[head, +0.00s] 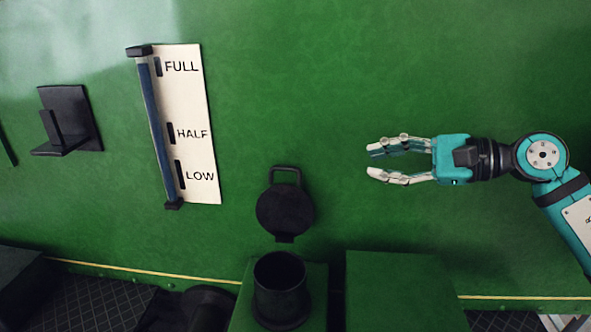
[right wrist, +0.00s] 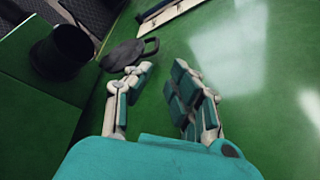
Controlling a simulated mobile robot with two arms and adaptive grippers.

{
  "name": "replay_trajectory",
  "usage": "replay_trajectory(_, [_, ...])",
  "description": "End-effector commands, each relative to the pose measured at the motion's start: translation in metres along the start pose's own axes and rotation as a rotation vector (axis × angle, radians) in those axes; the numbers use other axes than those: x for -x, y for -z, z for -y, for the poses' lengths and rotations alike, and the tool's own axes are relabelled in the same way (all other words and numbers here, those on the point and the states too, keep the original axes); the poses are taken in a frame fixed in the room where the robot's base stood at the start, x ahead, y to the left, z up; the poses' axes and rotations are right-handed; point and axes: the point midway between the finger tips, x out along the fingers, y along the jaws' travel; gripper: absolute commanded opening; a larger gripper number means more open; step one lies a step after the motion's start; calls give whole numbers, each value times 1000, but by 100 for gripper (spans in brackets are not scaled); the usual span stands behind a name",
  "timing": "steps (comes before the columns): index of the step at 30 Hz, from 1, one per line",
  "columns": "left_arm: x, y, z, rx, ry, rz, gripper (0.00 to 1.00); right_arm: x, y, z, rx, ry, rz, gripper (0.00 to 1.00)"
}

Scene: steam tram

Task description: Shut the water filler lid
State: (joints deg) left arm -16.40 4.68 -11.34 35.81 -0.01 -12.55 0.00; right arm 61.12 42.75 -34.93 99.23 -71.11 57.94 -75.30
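The water filler lid (head: 285,210) is a round black disc with a loop handle (head: 285,173) at its top. It stands raised, hinged at the back of the black filler neck (head: 280,285), whose round mouth is uncovered. In the right wrist view the lid (right wrist: 122,56) shows beyond my fingers, with the filler neck (right wrist: 64,52) to its left. My right gripper (head: 372,163) is open and empty, to the right of the lid and a little above it in the head view, apart from it. My left gripper is not in view.
A water gauge (head: 190,125) marked FULL, HALF and LOW is on the green wall, left of the lid. A black bracket (head: 68,120) is further left. A green box (head: 400,290) stands right of the filler. The wall between gripper and lid is clear.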

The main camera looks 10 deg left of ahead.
Motion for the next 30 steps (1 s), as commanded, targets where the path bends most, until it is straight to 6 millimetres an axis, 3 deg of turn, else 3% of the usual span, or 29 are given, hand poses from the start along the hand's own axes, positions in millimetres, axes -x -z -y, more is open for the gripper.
replay_trajectory(5, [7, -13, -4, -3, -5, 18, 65, -7, 4, 1, 38, -28, -35, 20])
replay_trajectory(10, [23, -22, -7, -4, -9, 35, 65, -38, 2, 1, 34, -29, -32, 20])
replay_trajectory(21, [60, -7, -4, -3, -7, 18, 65, -119, 4, -1, 31, -27, -30, 20])
replay_trajectory(30, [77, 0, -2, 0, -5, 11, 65, -162, 8, -3, 31, -25, -31, 20])
